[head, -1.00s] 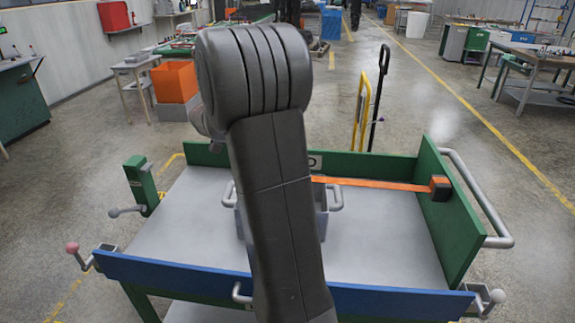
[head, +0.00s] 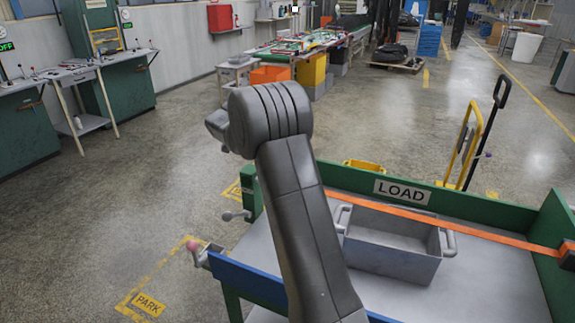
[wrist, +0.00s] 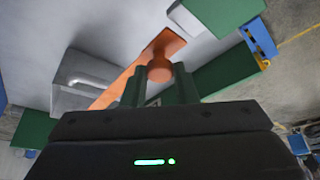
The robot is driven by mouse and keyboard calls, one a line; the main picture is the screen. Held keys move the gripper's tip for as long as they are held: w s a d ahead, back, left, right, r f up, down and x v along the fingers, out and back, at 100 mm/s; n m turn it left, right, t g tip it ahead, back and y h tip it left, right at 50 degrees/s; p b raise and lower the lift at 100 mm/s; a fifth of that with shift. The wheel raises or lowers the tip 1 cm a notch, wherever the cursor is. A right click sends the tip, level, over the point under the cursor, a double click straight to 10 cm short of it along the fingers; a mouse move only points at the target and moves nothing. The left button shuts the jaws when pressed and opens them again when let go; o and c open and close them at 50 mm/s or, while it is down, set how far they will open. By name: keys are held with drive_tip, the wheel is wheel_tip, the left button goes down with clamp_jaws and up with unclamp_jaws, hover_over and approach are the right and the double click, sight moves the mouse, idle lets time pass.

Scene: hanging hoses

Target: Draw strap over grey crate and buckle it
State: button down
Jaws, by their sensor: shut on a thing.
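The open grey crate (head: 395,265) stands on the cart's grey deck (head: 480,285), with a handle at each end. The orange strap (head: 450,229) runs out of a black housing (head: 568,255) on the right wall and passes along the crate's far side. Its left part goes behind my arm in the head view. In the wrist view, my gripper (wrist: 159,78) is shut on the orange end piece of the strap (wrist: 160,69). The strap (wrist: 122,86) trails from it past the crate (wrist: 80,82). My gripper is hidden in the head view. I cannot make out the buckle.
A green back panel with a LOAD sign (head: 402,191) and a blue front rail (head: 250,282) edge the deck. A small lever (head: 236,215) stands at the left corner. A yellow trolley (head: 462,150) stands behind. Floor to the left is clear.

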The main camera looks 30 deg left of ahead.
drive_tip(key=shift+s+a+r+p, duration=0.1)
drive_tip(key=shift+a+p, duration=0.4)
drive_tip(key=shift+a, duration=1.5)
drive_tip(key=c, duration=1.1)
unclamp_jaws()
drive_tip(key=shift+a, duration=0.2)
drive_tip(key=shift+c, duration=0.2)
drive_tip(key=shift+d, duration=0.1)
drive_tip(key=v, duration=1.3)
drive_tip(key=shift+r, duration=0.4)
drive_tip(key=shift+f, duration=0.1)
drive_tip(key=x, duration=1.3)
drive_tip(key=shift+d+f, duration=0.1)
drive_tip(key=shift+f, duration=0.3)
